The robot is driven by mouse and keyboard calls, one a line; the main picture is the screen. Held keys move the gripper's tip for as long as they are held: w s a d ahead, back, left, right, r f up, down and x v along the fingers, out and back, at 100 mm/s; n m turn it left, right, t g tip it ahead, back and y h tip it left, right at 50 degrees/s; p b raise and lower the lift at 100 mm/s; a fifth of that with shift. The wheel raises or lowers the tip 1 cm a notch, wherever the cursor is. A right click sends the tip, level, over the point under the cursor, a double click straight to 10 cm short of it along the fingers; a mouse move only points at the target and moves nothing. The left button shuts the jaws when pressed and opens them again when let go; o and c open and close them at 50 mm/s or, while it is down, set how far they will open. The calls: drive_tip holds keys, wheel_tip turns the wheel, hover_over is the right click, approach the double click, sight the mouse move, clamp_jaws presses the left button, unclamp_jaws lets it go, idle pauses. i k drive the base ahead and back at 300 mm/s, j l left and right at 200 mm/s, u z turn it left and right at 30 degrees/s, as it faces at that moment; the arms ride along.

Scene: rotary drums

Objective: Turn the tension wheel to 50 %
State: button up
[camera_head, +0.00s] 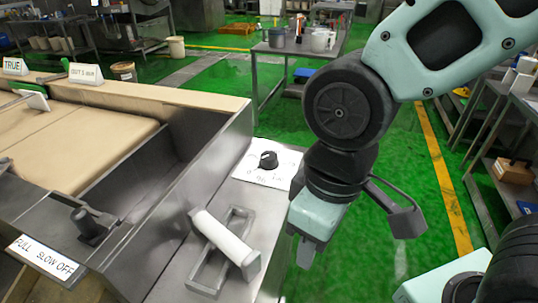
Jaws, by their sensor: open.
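A small black knob (268,160) sits on a white card with faint dark markings on the metal panel. It is the likeliest tension wheel, but I cannot read the card or the knob's setting. My gripper (298,243) hangs below and to the right of the knob, at the panel's right edge. It is open, with nothing seen between its short dark fingers. It is apart from the knob in the picture.
A lever with a white grip (222,236) stands in a slotted frame left of my gripper. A dark switch (92,224) by a "FULL SLOW OFF" label (43,258) is farther left. A tan belt (70,145) lies behind. Green floor (400,170) is open at right.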

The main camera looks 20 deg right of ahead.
sight(268, 160)
drive_tip(key=l, duration=0.4)
drive_tip(key=i+l, duration=0.1)
drive_tip(key=l, duration=0.3)
drive_tip(key=i+l+u, duration=0.1)
drive_tip(key=i+l, duration=0.25)
